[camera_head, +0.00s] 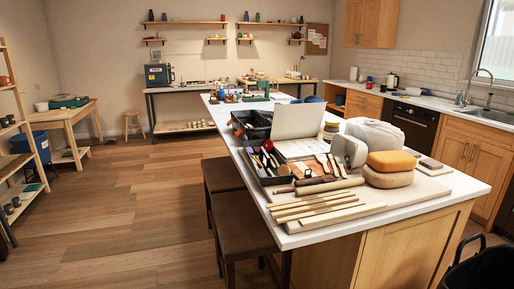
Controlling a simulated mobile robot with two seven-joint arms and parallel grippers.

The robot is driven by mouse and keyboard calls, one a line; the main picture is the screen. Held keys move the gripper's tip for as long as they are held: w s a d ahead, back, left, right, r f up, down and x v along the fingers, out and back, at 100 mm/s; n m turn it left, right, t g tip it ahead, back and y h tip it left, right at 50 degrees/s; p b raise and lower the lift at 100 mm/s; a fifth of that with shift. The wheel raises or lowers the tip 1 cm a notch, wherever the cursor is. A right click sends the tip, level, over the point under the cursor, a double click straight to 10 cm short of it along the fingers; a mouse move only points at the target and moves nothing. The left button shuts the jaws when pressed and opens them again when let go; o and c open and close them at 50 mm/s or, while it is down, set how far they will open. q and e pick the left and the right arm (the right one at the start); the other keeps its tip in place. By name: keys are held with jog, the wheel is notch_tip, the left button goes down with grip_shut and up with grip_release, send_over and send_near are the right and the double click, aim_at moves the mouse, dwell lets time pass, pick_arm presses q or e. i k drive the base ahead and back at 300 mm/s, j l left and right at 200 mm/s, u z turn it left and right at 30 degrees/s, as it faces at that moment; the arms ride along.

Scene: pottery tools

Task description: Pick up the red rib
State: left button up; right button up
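A small red rounded piece (267,145) shows at the far end of the dark tool tray (262,179) on the white island. It looks like the red rib, but it is too small to make out its exact shape. Several dark- and light-handled tools lie in the tray close in front of it. Neither of my grippers is in view.
The white island (433,206) also carries a board with wooden sticks (316,206), a rolling pin (329,186), sponges (391,161), a wrapped clay block (374,134) and a laptop-like panel (298,121). Brown stools (238,212) stand along its left side. The wooden floor (130,210) at left is clear.

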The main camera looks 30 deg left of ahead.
aim_at(268, 145)
jog(key=j, duration=0.4)
jog(key=k+j, duration=0.15)
jog(key=j, duration=0.7)
jog(key=i+j, duration=0.15)
jog(key=j, duration=0.9)
jog(key=i+j, duration=0.2)
jog(key=j, duration=0.15)
jog(key=i+j, duration=0.15)
jog(key=j, duration=0.25)
jog(key=i+j, duration=0.2)
jog(key=j, duration=0.15)
jog(key=i+j+u, duration=0.1)
jog(key=j, duration=0.3)
jog(key=i, duration=0.1)
